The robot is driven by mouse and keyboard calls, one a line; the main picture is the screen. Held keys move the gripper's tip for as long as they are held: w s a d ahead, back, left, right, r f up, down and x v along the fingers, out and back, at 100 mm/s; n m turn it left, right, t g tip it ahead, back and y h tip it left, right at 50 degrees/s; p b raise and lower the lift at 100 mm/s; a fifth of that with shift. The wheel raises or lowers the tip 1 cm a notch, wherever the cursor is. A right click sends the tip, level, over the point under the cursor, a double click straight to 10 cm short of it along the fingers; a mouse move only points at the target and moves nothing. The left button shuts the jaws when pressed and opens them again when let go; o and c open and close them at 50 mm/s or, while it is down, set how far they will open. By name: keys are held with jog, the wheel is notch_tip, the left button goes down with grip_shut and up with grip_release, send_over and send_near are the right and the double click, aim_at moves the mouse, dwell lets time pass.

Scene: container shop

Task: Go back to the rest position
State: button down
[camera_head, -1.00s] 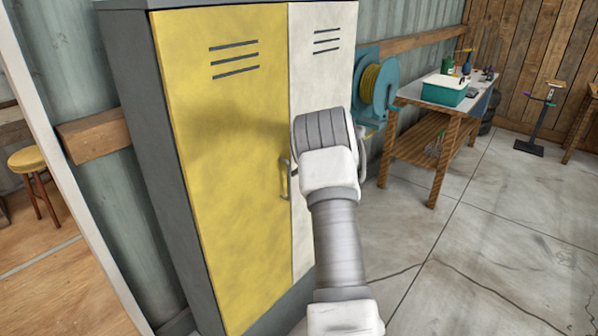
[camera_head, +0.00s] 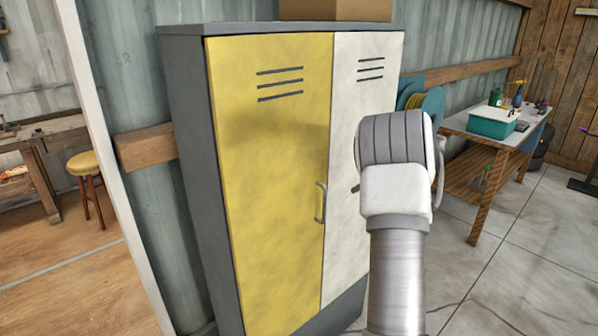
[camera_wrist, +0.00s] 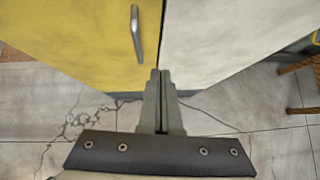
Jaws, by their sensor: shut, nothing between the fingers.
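My gripper (camera_wrist: 160,82) shows in the wrist view with its two fingers together and nothing between them. It points toward the lower part of a locker with a yellow door (camera_head: 270,180) and a white door (camera_head: 362,150). Both doors look shut, and the yellow door's metal handle (camera_head: 320,203) is free of my gripper. The handle also shows in the wrist view (camera_wrist: 137,35), ahead and to the left of the fingertips.
A workbench (camera_head: 480,130) with a teal bin (camera_head: 493,122) stands to the right, beside a teal hose reel (camera_head: 425,100). A cardboard box (camera_head: 335,10) sits on the locker. The concrete floor at the right is open.

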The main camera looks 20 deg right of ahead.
jog(key=w+a+r+m+t+h, duration=0.2)
jog(key=r+m, duration=0.2)
jog(key=r, duration=0.3)
jog(key=w+a+r+m+t+h, duration=0.1)
jog(key=a+r+m+t, duration=0.15)
jog(key=r, duration=0.45)
jog(key=s+a+r+m+h, duration=0.5)
jog(key=r+m, duration=0.4)
jog(key=m, duration=0.4)
jog(key=s+a+f+m+g+y, duration=0.2)
jog(key=s+a+f+m, duration=0.2)
jog(key=s+a+m, duration=0.2)
jog(key=s+a+f+m+g+y, duration=0.2)
jog(key=s+a+m, duration=0.4)
jog(key=s+a, duration=0.5)
jog(key=s+a+f+m+g+y, duration=0.2)
jog(key=s+a+f+m, duration=0.4)
jog(key=s, duration=0.8)
jog(key=a+g, duration=0.1)
jog(key=a, duration=0.2)
jog(key=shift+s+a+f+m+g, duration=0.15)
jog(key=shift+s+f+m+g, duration=0.2)
jog(key=shift+f, duration=0.05)
